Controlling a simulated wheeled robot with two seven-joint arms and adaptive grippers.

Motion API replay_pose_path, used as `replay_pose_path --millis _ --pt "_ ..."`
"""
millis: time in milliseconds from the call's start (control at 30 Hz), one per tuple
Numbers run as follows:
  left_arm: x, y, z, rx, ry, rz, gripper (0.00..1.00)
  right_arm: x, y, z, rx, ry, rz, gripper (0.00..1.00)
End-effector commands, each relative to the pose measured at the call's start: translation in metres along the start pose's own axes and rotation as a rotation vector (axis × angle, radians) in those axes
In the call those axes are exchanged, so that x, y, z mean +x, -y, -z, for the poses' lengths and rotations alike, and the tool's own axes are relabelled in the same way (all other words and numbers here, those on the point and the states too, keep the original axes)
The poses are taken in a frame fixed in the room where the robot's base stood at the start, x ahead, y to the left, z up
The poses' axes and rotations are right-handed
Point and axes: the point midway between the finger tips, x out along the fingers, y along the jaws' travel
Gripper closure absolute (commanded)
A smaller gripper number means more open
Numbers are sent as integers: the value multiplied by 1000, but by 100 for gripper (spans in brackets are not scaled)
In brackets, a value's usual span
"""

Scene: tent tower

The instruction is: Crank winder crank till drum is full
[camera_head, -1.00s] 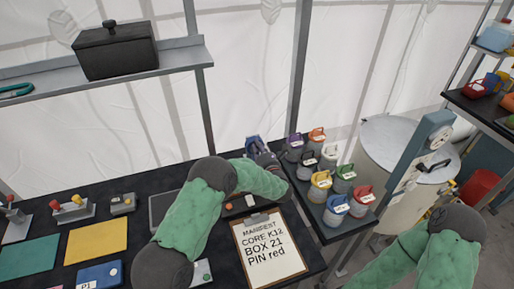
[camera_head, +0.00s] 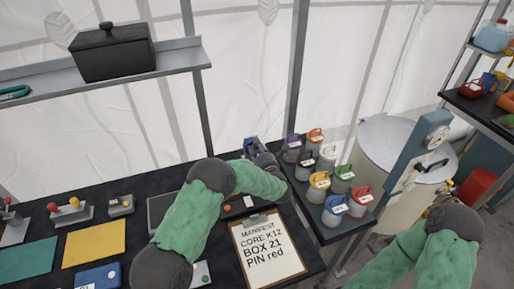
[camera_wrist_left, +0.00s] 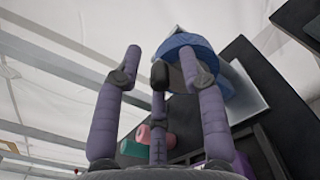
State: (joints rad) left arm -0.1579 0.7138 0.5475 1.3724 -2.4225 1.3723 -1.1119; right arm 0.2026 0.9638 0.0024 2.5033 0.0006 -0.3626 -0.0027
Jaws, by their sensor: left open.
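My left gripper (camera_head: 264,156) is at the back right of the black table, by a small blue-and-grey device that may be the winder (camera_head: 251,146). The gripper and forearm hide most of it. In the left wrist view, my left gripper (camera_wrist_left: 160,62) has its fingers spread, open and empty. A blue rounded part (camera_wrist_left: 178,42) on a grey plate lies beyond the fingers, partly behind the right one. I cannot tell whether that finger touches it. The crank and the drum's fill cannot be made out. My right arm shows at lower right; its gripper is out of view.
A clipboard manifest (camera_head: 268,250) lies in front of the left forearm. Several coloured-lid canisters (camera_head: 319,182) stand on a side stand to the right, close to the gripper. A yellow mat (camera_head: 95,242) and small lever devices are at left. A shelf with a black box (camera_head: 112,50) hangs above.

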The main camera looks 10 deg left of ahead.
Motion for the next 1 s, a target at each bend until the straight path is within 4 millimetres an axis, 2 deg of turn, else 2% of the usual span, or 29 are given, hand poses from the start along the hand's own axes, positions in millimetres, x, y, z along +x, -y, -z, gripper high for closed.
replay_pose_path --millis 167,500,700,833,1000 --pt "-12 1 0 1 0 3 59 0 0 0 0 0 0 100" --pt "-76 1 -1 1 1 4 59 0 0 0 0 0 0 100" --pt "-106 1 -1 -1 1 3 59 0 0 0 0 0 0 100" --pt "-116 0 0 0 1 1 59 0 0 0 0 0 0 100" --pt "-120 0 0 0 0 0 59 0 0 0 0 0 0 100"
